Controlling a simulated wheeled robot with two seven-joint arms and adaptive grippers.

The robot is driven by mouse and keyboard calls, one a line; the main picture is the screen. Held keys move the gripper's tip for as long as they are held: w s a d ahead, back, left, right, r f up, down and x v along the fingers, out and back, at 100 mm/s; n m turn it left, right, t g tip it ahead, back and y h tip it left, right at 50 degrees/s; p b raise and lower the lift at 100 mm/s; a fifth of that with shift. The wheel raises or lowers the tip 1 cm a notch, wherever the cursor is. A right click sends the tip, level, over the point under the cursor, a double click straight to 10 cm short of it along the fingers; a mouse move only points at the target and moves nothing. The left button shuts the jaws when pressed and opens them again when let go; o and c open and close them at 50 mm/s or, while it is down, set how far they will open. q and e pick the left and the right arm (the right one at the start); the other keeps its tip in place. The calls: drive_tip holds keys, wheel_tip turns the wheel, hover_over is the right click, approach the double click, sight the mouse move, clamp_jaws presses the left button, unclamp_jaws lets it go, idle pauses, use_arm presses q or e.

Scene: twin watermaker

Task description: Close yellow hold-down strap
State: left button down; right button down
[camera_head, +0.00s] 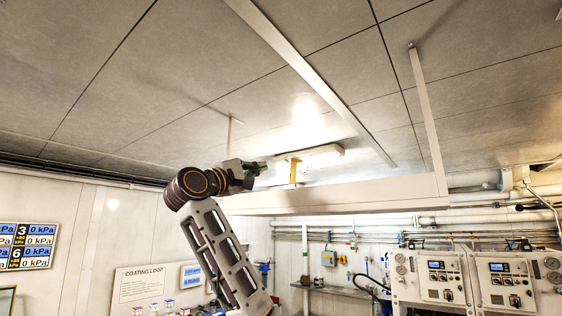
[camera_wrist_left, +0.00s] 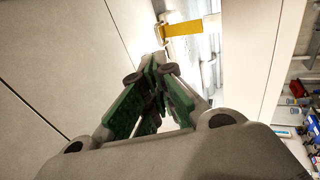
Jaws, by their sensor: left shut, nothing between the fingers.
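The yellow hold-down strap (camera_head: 293,172) hangs at the side of a white overhead beam, below a lit white fixture (camera_head: 318,157). In the left wrist view the strap (camera_wrist_left: 184,28) is a short yellow band at the top, beyond the fingertips. Its far end runs to a pale bracket; whether it is latched I cannot tell. My left gripper (camera_head: 262,167) is raised close to the ceiling, to the left of the strap and apart from it. In the left wrist view its green-padded fingers (camera_wrist_left: 153,72) are together with nothing between them. My right gripper is not in view.
The white beam (camera_head: 345,195) runs across below the ceiling, with a vertical hanger (camera_head: 427,120) on its right. Pipes line the back wall. Control panels (camera_head: 440,280) stand at lower right and a sign (camera_head: 142,285) at lower left. Open air lies left of my arm.

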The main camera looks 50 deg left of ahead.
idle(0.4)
use_arm(q)
drive_tip(key=p, duration=0.5)
approach(285, 159)
drive_tip(key=d+x, duration=0.1)
drive_tip(key=x, duration=0.3)
drive_tip(key=shift+a+p+x, duration=0.15)
drive_tip(key=shift+p+x, duration=0.1)
drive_tip(key=shift+x, duration=0.55)
drive_tip(key=shift+a+p+x, duration=0.2)
drive_tip(key=shift+x, duration=0.65)
drive_tip(key=shift+d+r, duration=0.1)
drive_tip(key=shift+d, duration=0.1)
